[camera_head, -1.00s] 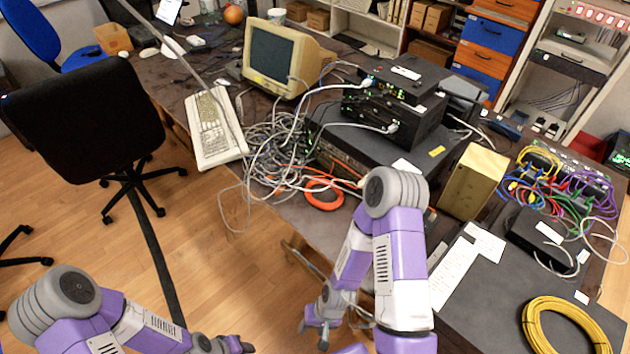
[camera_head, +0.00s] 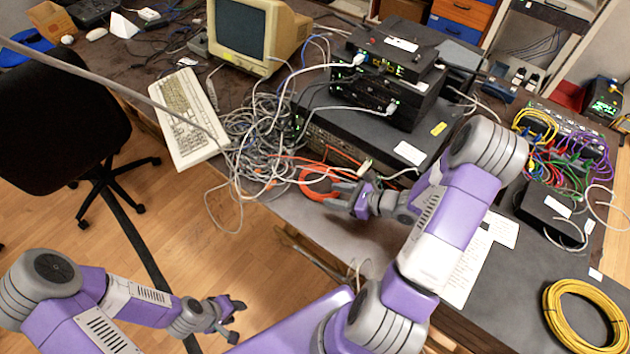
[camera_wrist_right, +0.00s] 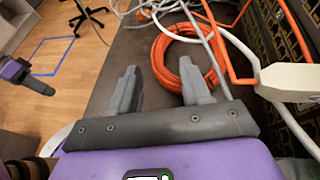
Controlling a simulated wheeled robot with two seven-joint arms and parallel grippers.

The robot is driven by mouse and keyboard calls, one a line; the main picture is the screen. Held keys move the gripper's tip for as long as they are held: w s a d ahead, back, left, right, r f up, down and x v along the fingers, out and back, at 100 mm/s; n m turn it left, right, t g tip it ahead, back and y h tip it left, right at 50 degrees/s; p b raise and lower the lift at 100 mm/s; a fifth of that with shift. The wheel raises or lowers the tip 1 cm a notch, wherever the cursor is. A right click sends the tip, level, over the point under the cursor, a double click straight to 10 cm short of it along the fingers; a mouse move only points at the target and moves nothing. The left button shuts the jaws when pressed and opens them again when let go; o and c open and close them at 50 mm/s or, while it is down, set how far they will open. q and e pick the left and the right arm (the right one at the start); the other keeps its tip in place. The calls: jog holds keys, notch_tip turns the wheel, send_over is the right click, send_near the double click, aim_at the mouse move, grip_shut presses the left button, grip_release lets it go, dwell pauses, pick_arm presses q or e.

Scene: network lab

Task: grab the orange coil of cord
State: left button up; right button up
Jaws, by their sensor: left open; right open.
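The orange coil of cord (camera_head: 316,190) lies on the dark table near its front edge, beside a heap of grey cables. In the right wrist view the orange coil (camera_wrist_right: 160,62) lies just ahead of the fingertips. My right gripper (camera_head: 336,195) is open at the coil's right side; in the wrist view its right finger (camera_wrist_right: 190,78) overlaps the coil's near right part, and its left finger stands left of the coil. I cannot tell whether they touch. My left gripper (camera_head: 238,320) is open and empty over the floor, away from the table.
Tangled grey cables (camera_head: 258,145) lie left of the coil, and one crosses it in the wrist view. Stacked black network devices (camera_head: 385,95) stand behind it. A beige keyboard (camera_head: 190,115) and monitor (camera_head: 250,35) are further left. A yellow cable coil (camera_head: 585,312) lies at the right.

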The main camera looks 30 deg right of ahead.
aim_at(311, 194)
jog(key=x, duration=0.2)
jog(key=b+x, duration=0.1)
jog(key=x, duration=0.1)
jog(key=b+x, duration=0.1)
jog(key=x, duration=0.1)
jog(key=shift+a+f, duration=0.35)
jog(key=shift+f, duration=0.1)
jog(key=shift+w+a+f, duration=0.1)
jog(key=shift+w+a, duration=0.1)
jog(key=shift+w, duration=0.05)
grip_shut()
